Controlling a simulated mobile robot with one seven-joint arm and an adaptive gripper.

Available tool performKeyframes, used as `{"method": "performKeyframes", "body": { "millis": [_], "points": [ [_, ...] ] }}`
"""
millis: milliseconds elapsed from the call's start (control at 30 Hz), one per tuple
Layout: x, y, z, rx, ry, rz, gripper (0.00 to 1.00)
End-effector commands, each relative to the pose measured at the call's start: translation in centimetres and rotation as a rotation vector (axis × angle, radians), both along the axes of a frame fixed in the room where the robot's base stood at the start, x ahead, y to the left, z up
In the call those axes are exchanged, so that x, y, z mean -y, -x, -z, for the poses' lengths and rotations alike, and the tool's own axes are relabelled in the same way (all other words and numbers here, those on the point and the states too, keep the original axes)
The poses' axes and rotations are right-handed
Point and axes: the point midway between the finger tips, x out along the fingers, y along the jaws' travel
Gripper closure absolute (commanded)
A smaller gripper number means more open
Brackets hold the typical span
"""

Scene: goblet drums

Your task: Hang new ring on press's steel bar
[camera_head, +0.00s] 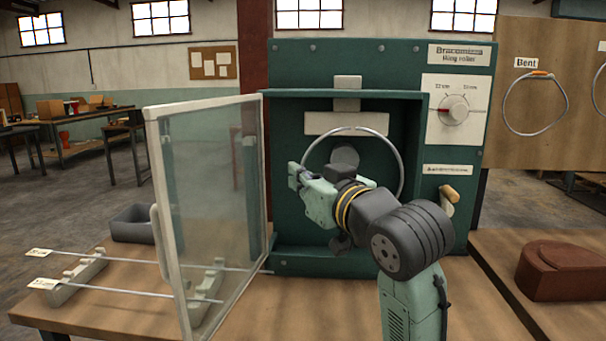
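A thin steel ring (398,160) stands upright in the open bay of the green press (468,95), labelled as a ring roller. My arm hides its lower part. My gripper (296,177) is at the ring's left side, where the ring passes behind or between its fingers. I cannot tell whether the fingers are closed on it. Inside the bay are a pale vertical block and a pale crosspiece (346,123), with a dark round roller (345,156) below, inside the ring's outline. I cannot tell which part is the steel bar or whether the ring touches it.
The press's glass door (215,190) stands open at left. Two tagged rods (130,291) lie across grey holders on the wooden bench, near a grey bin (132,224). A dial (455,109) and a wooden-handled lever (449,194) are at right. A board holds a "Bent" ring (535,133).

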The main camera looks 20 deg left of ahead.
Motion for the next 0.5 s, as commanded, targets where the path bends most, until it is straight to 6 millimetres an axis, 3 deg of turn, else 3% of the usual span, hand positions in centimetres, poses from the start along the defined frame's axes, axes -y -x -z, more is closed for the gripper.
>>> {"method": "performKeyframes", "body": {
  "millis": [500],
  "points": [
    [1.3,4.5,-0.1,0.003,0.0,0.001,1.0]
  ]
}}
